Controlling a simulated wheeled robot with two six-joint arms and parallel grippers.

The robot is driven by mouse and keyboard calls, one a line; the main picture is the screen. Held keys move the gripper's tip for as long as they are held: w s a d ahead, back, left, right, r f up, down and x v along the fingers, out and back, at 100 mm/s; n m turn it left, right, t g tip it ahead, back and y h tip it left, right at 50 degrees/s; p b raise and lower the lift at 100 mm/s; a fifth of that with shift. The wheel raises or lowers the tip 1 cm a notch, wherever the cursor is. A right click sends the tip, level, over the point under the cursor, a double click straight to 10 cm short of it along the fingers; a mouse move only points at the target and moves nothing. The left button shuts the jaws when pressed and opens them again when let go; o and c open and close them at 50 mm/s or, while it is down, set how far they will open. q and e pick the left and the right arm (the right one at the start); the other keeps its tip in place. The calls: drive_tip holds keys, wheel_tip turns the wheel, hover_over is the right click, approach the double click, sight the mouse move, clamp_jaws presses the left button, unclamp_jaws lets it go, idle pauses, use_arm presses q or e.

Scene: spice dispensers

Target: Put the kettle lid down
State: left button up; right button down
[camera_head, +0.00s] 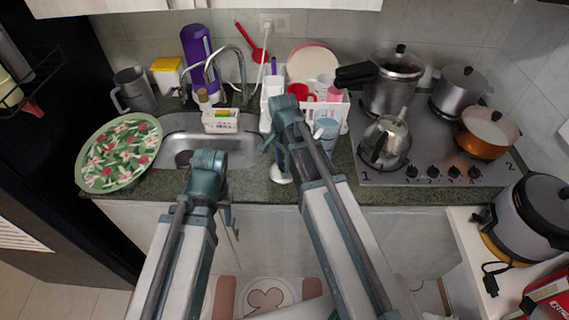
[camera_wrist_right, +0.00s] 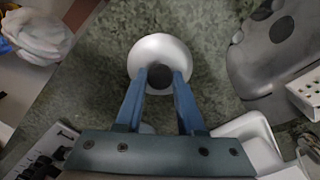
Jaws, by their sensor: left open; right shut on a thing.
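The kettle lid (camera_wrist_right: 160,50) is a round pale metal disc with a black knob. My right gripper (camera_wrist_right: 160,78) is shut on that knob, with its two blue fingers either side of it. In the head view the lid (camera_head: 280,175) shows below my right gripper, over the green counter right of the sink; I cannot tell whether it touches the counter. The silver kettle (camera_head: 386,142) stands on the stove at the right. My left gripper (camera_head: 231,214) is open and empty in front of the sink, mostly hidden by its own arm.
The sink (camera_head: 240,150) lies left of the lid. A white dish rack (camera_head: 340,115) with cups is behind it. A floral tray (camera_head: 118,152) is at the left. The stove (camera_head: 430,150) holds several pots. Counter around the lid is bare.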

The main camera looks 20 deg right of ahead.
sight(283, 165)
drive_tip(key=shift+f, duration=0.15)
drive_tip(key=c, duration=1)
unclamp_jaws()
drive_tip(key=shift+d+f, duration=0.1)
drive_tip(key=o, duration=0.5)
wheel_tip(283, 165, up, 13)
drive_tip(key=p, duration=1.2)
drive_tip(key=s+a+n, duration=0.3)
drive_tip(key=s+n, duration=0.1)
drive_tip(key=n, duration=0.1)
drive_tip(key=s+a+n, duration=0.3)
drive_tip(key=s+n, duration=0.2)
drive_tip(key=s+a+n+h, duration=0.1)
drive_tip(key=s+a+n, duration=0.3)
drive_tip(key=s+n, duration=0.1)
drive_tip(key=shift+s+f+n, duration=0.2)
drive_tip(key=shift+s+n, duration=0.05)
drive_tip(key=shift+n, duration=0.25)
